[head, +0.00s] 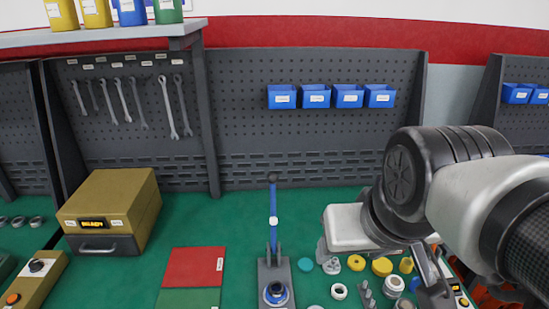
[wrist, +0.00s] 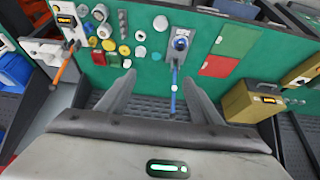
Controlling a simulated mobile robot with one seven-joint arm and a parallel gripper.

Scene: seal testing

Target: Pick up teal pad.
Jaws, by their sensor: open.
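The teal pad (head: 305,264) is a small flat disc on the green bench, just right of the blue-handled lever. In the wrist view a faint teal disc (wrist: 156,56) lies beyond the fingertips; it blends with the bench. My gripper (wrist: 160,82) is open and empty, its two fingers spread above the bench and apart from the pad. In the head view my arm reaches in from the right, and the gripper fingers (head: 432,276) show only partly, to the right of the pad.
The lever fixture (head: 273,225) stands upright close left of the pad. Yellow discs (head: 382,266), white rings (head: 339,291) and grey fittings lie to the right. A red and green mat (head: 194,267) and a brown box (head: 110,210) are left. Blue bins (head: 316,96) hang behind.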

